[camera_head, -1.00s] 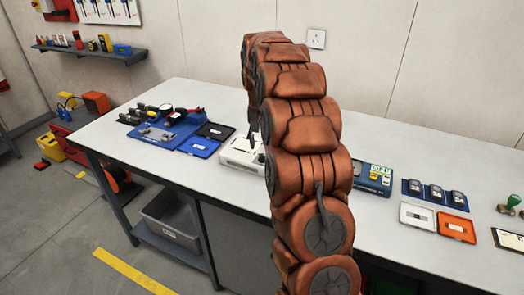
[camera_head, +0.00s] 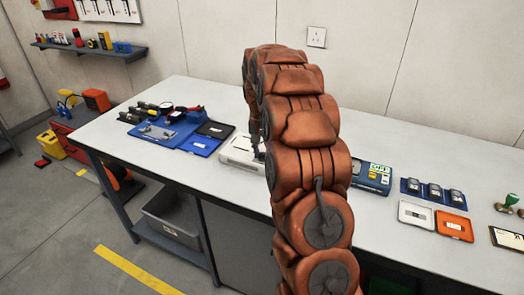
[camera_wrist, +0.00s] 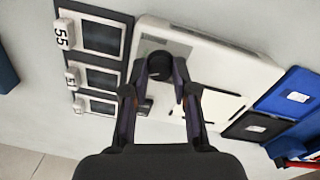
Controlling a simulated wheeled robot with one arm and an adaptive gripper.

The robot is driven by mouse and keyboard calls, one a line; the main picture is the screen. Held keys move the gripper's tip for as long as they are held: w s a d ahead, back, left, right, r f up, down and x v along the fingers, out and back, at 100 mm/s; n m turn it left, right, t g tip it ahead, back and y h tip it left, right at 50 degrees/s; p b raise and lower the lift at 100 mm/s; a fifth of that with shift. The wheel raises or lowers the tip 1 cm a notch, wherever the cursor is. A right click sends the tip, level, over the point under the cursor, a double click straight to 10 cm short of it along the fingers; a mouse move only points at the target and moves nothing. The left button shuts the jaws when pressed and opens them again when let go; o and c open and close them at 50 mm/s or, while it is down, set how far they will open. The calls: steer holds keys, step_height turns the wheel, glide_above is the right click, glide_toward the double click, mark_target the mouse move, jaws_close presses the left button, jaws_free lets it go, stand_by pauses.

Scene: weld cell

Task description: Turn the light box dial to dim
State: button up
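The light box (camera_head: 238,152) is a flat white case on the bench, partly hidden behind my arm in the head view. In the wrist view the light box (camera_wrist: 245,62) fills the upper middle. Its round black dial (camera_wrist: 160,64) sits near the left end of the case. My gripper (camera_wrist: 160,72) has its two fingers on either side of the dial, with the fingertips close to it. Narrow gaps seem to show, so it looks open; contact is not clear. The dial and fingertips are hidden in the head view. The dial's markings are not readable.
Blue and black trays (camera_wrist: 255,126) lie right of the light box in the wrist view. A dark panel with several screens and number tags (camera_wrist: 100,78) lies close on its left. In the head view, an orange tray (camera_head: 454,226) and a stamp (camera_head: 509,202) stand farther right.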

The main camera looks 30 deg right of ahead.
jaws_close()
steer(key=shift+f+n, duration=0.1)
steer(key=shift+n, duration=0.2)
steer(key=shift+n+b, duration=0.85)
steer(key=shift+n, duration=0.15)
steer(key=n+b, duration=0.1)
steer(key=n, duration=0.2)
steer(key=shift+n, duration=0.3)
steer(key=n+b, duration=0.1)
steer(key=n, duration=0.5)
steer(key=shift+n, duration=0.3)
steer(key=o, duration=0.5)
jaws_free()
